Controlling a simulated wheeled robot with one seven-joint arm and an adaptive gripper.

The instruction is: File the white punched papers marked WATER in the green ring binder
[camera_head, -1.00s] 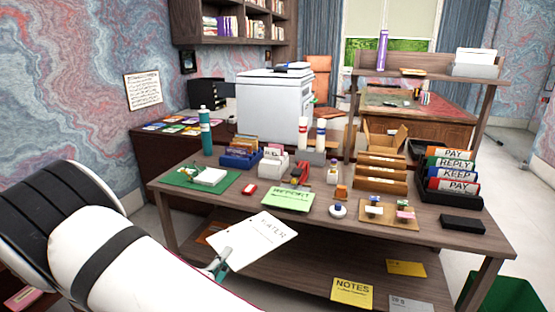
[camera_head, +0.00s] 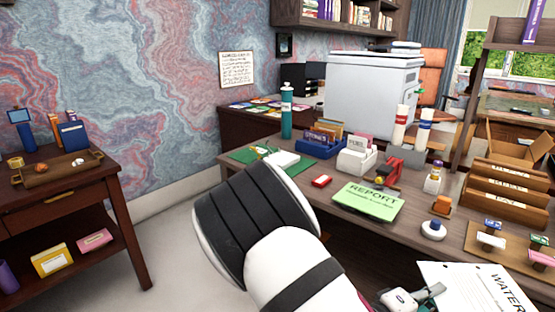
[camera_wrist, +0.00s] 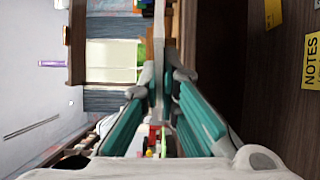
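My gripper (camera_head: 425,298) is shut on the white punched papers marked WATER (camera_head: 470,290), at the lower right of the head view, in front of the desk. The papers are tilted and partly cut off by the frame's edge. In the wrist view the papers (camera_wrist: 159,55) show nearly edge-on between the two teal-padded fingers (camera_wrist: 157,97). A flat green thing (camera_head: 246,155) with white sheets on it lies at the desk's far left corner; it may be the open green ring binder, but I cannot tell for sure. My arm partly covers the desk's near left edge.
A wooden side table (camera_head: 62,195) stands at left. Floor between is clear.

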